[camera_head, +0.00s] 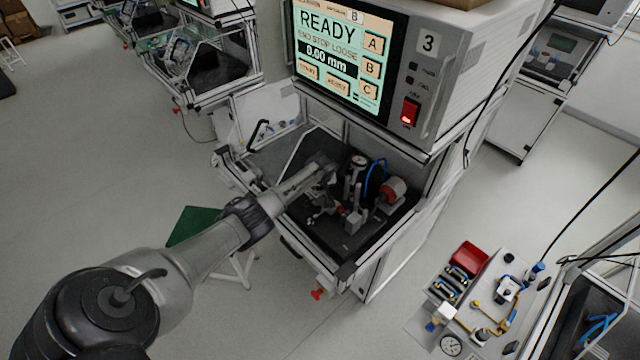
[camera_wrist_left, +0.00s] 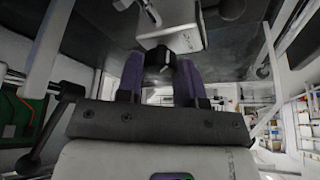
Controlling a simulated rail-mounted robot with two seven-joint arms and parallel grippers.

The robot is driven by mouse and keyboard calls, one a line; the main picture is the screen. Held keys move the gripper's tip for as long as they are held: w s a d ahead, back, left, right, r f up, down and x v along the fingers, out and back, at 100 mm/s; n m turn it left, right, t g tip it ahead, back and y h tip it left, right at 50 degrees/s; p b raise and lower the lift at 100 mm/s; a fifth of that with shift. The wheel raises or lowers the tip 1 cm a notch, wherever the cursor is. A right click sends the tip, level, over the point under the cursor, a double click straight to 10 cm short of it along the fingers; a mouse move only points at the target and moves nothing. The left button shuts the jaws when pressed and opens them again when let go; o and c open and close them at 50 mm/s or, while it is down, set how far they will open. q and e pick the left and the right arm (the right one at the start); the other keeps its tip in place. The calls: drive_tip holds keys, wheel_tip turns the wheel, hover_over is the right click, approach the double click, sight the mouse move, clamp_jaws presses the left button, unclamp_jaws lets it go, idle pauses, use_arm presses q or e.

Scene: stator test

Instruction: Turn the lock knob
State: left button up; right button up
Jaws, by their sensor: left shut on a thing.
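The lock knob (camera_wrist_left: 160,58), small and dark with a pale mark, sits at the near end of a grey metal block (camera_wrist_left: 168,24) in the left wrist view. My left gripper (camera_wrist_left: 161,74) has its two purple-grey fingers on either side of the knob and is shut on it. In the head view my left gripper (camera_head: 322,204) is inside the test bench, at the left of the fixture. The knob cannot be made out there. My right gripper is not in view.
The bench screen (camera_head: 338,58) reads READY, END STOP LOOSE and 0.00 mm. A dial gauge (camera_head: 358,162), a blue hose and a red-grey cylinder (camera_head: 393,191) stand close right of the gripper. Bench frame posts surround the fixture. A red tray (camera_head: 468,258) lies at lower right.

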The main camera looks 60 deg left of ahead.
use_arm(q)
drive_tip(key=o, duration=0.9)
drive_tip(key=shift+r, duration=0.1)
drive_tip(key=shift+r, duration=0.2)
drive_tip(key=shift+p+v, duration=1.4)
drive_tip(key=shift+v, duration=5.25)
drive_tip(key=shift+d, duration=0.1)
